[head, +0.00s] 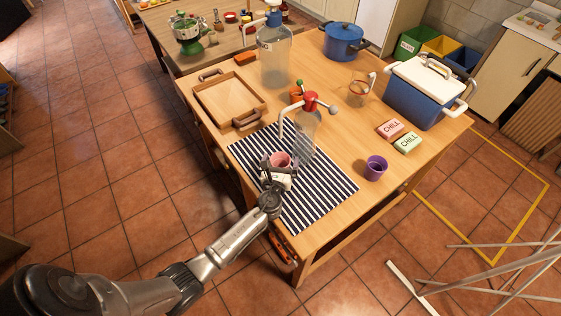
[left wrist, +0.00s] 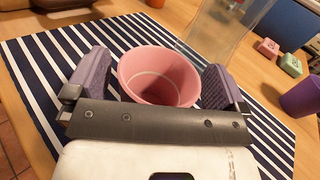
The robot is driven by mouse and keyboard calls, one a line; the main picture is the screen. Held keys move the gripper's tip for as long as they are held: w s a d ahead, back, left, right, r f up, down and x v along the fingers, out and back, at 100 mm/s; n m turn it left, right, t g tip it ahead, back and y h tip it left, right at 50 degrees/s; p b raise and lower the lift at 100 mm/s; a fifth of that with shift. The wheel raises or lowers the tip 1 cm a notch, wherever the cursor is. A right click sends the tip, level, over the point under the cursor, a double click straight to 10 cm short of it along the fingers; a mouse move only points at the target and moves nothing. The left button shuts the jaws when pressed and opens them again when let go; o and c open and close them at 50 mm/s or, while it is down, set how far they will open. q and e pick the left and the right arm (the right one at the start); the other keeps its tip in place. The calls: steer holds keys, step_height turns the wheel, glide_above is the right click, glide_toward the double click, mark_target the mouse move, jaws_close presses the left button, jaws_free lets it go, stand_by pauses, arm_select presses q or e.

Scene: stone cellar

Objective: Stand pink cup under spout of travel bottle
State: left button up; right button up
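The pink cup (head: 281,159) is upright at the striped mat, below and slightly in front of the spout of a clear bottle (head: 309,137) with a red pump head, taken as the travel bottle. Its white spout (head: 282,126) bends down on the left. My left gripper (head: 277,171) is at the cup. In the left wrist view the cup (left wrist: 160,78) looks empty and lies between the two fingers (left wrist: 158,85). The fingers are very close to its sides; contact is unclear. The clear bottle (left wrist: 222,35) stands just behind. My right gripper is not in view.
The striped mat (head: 320,196) lies on the wooden table. A purple cup (head: 376,168), pink and green CHILL blocks (head: 407,143), and a glass mug (head: 359,88) are to the right. A wooden tray (head: 222,92) and larger blue-topped bottle (head: 274,55) are behind.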

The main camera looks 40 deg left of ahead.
arm_select(q)
steer(key=shift+r, duration=0.1)
steer(key=shift+s+d, duration=0.1)
steer(key=shift+s, duration=0.1)
steer(key=p+v, duration=0.1)
steer(key=v, duration=1)
steer(key=shift+s+d+r, duration=0.1)
steer(key=shift+s+d, duration=0.05)
steer(key=shift+s, duration=0.1)
steer(key=s+a+f+n+g+h, duration=0.15)
steer(key=s+n+g, duration=0.55)
steer(key=s+n, duration=0.75)
steer(key=s+d+r+n+g+h, duration=0.1)
steer(key=s+d+n+g+h, duration=0.4)
steer(key=n, duration=0.7)
steer(key=s+d+h, duration=0.2)
steer(key=s+d, duration=0.2)
steer(key=s, duration=0.1)
steer(key=shift+s+d+r+n, duration=0.25)
steer(key=shift+s+r+n, duration=0.05)
steer(key=shift+n, duration=0.05)
steer(key=shift+h, duration=0.25)
